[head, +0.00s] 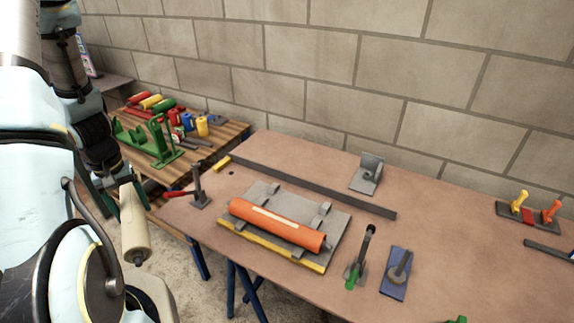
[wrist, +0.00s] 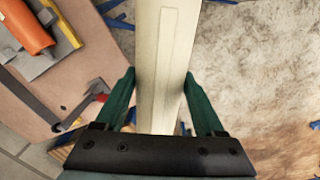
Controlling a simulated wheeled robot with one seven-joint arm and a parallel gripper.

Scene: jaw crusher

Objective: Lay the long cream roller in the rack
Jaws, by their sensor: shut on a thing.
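My gripper (wrist: 158,88) is shut on the long cream roller (wrist: 162,40), with a green finger on each side of it. In the head view the cream roller (head: 134,228) hangs steeply tilted in the air, left of the brown workbench. The gripper is partly hidden behind my arm there. A green frame with upright ends (head: 157,146), which may be the rack, stands on the slatted wooden table behind the roller. No roller clearly lies in it. The roller is apart from it.
On the brown workbench (head: 285,150), an orange roller (head: 275,225) lies on a grey cradle plate (head: 262,192) with a yellow edge. A grey clamp with a red handle (head: 199,190) stands at the left edge. Coloured rollers and cans crowd the wooden table's back. Bare floor lies below the cream roller.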

